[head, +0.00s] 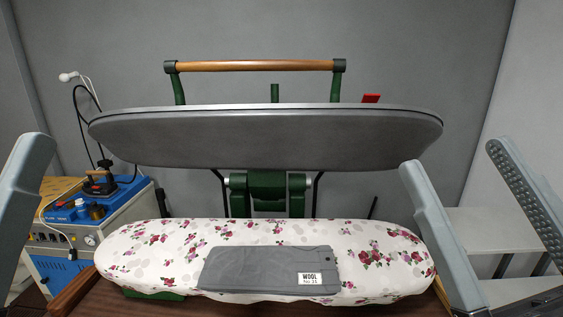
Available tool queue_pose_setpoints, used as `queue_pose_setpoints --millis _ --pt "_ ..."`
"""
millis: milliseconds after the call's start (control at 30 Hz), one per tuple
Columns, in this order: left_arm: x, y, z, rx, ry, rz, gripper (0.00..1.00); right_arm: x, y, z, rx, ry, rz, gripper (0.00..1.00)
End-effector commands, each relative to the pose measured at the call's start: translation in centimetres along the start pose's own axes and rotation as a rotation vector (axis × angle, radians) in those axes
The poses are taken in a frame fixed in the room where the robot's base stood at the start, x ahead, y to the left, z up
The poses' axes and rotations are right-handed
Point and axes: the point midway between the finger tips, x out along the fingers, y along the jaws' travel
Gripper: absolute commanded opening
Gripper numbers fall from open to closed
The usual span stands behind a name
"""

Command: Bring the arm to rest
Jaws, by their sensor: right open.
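My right gripper (453,155) is at the right, its two pale grey fingers spread wide with nothing between them. The ribbed inner pad of its outer finger shows. It is open and apart from the garment. Part of my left gripper (27,172) shows at the left edge. Only one finger is in view there, so its opening is hidden. A folded grey garment (240,268) with a white "WOOL" label (310,279) lies flat on the floral ironing board (180,240), clear of both grippers.
A raised pressing head (270,138) with a wooden handle bar (255,66) hangs above the board. A blue and grey steam unit (80,235) with an iron (100,182) and cables stands at left. A pale shelf (495,232) is at right, behind my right gripper.

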Motion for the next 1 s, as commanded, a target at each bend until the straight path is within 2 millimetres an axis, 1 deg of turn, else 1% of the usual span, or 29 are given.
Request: queue_pose_setpoints --millis 33,67,100,133,167,200,267,367,467,600,800,900,1000 --pt "-0.1 0.0 0.1 0.000 0.000 0.000 0.50 -0.8 1.9 -2.3 0.013 0.054 0.081 0.81" --pt "-0.1 0.0 0.1 0.000 0.000 0.000 0.50 -1.6 3.3 -3.1 0.042 0.076 0.142 0.81" --pt "-0.1 0.0 0.1 0.000 -0.001 0.000 0.50 -1.8 4.3 -3.1 0.116 0.083 0.186 0.81" --pt "1.0 0.0 -0.8 0.000 -0.003 0.000 0.50 -0.7 4.5 -4.1 0.165 0.085 0.177 0.81" --pt "2.6 0.0 -2.3 0.000 -0.004 0.000 0.50 0.8 5.0 -5.7 0.158 0.083 0.174 0.81" --pt "3.8 0.0 -3.5 0.000 -0.001 0.000 0.50 1.9 5.3 -6.7 0.156 0.082 0.174 0.81" --pt "5.5 0.0 -5.1 0.000 0.001 0.000 0.50 3.4 5.8 -8.3 0.155 0.080 0.173 0.81" --pt "8.5 0.0 -7.8 0.000 0.001 0.000 0.50 6.1 6.8 -11.1 0.154 0.078 0.173 0.81" --pt "11.9 0.0 -11.0 0.000 0.000 0.000 0.50 9.2 7.9 -14.4 0.154 0.077 0.173 0.81" --pt "17.1 -0.1 -15.7 0.000 0.000 0.000 0.50 13.9 9.5 -19.4 0.153 0.076 0.172 0.81" --pt "24.0 -0.1 -22.1 0.000 0.000 0.000 0.50 20.1 11.6 -26.0 0.153 0.075 0.172 0.81" --pt "26.4 -0.1 -24.4 0.000 0.000 0.000 0.50 22.3 12.4 -28.4 0.153 0.075 0.172 0.81" --pt "27.8 -0.1 -25.6 0.000 0.000 0.000 0.50 23.5 12.8 -29.6 0.153 0.074 0.172 0.81"
